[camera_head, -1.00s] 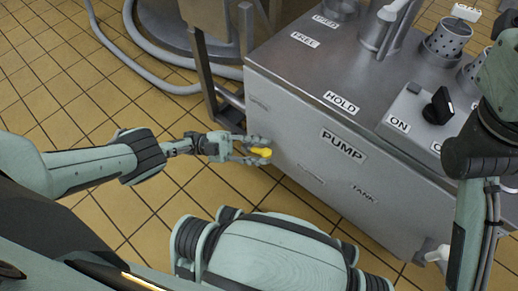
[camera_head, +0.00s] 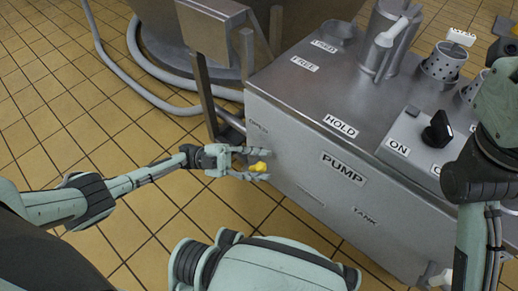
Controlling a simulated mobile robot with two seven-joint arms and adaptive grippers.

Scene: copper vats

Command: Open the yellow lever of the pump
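The yellow lever (camera_head: 259,167) is small and sits at the left end of the grey metal pump box (camera_head: 315,205), below the HOLD label. My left gripper (camera_head: 258,164) reaches in from the left, with one finger above the lever and one below it. The fingers stand apart with the lever between their tips. I cannot tell whether either finger touches it. The lever's mount is hidden. My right arm shows at the right edge, but its gripper is out of view.
On top of the box are a black knob (camera_head: 437,129) beside the ON label, a perforated metal cup (camera_head: 444,64) and a metal cylinder with a handle (camera_head: 391,39). A metal post (camera_head: 207,98) and grey hoses (camera_head: 112,52) stand behind my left gripper. Tiled floor lies open at left.

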